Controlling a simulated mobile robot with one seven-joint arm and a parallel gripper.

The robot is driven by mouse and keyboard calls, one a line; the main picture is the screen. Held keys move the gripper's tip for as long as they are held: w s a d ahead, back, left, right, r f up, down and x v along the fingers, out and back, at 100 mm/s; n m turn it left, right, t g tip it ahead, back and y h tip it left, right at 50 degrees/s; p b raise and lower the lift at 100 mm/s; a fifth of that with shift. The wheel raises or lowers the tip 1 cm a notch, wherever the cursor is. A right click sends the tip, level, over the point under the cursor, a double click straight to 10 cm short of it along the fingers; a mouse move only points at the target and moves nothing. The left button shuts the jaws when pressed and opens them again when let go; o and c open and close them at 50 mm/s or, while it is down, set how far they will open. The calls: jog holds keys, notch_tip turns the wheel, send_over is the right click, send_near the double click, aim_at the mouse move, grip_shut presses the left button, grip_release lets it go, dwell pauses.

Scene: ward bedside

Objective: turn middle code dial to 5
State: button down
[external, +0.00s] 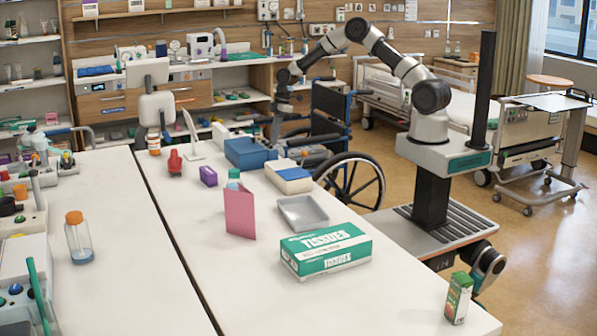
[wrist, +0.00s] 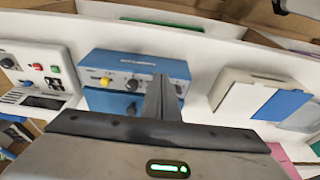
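A blue box (wrist: 100,59) with a row of small knobs on its light grey panel is in the wrist view. A dark knob (wrist: 131,109) is on the blue front below. Digits on the dials are too small to read. The box also shows on the counter in the external view (external: 248,154). My gripper (wrist: 162,77) shows as one narrow wedge, its fingers together and empty. It overlaps the right part of the panel and hides some of it.
A white box with a blue patch (wrist: 255,96) is right of the blue box, and a white panel with coloured buttons (wrist: 38,70) is left. On the counter (external: 150,290) stand a tissue box (external: 325,250), a grey tray (external: 302,213) and a pink card (external: 240,212). A wheelchair (external: 350,170) is behind.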

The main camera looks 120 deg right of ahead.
jog(key=shift+w+a, duration=0.1)
jog(key=w+p+v, duration=0.1)
jog(key=p+v, duration=0.1)
jog(key=v, duration=0.3)
jog(key=shift+s+r+p, duration=0.3)
jog(key=shift+r+p, duration=0.1)
jog(key=shift+r, duration=0.15)
jog(key=s+b+x, duration=0.1)
jog(key=b+x, duration=0.2)
jog(key=x, duration=0.3)
jog(key=shift+d+b, duration=0.3)
dwell(0.4)
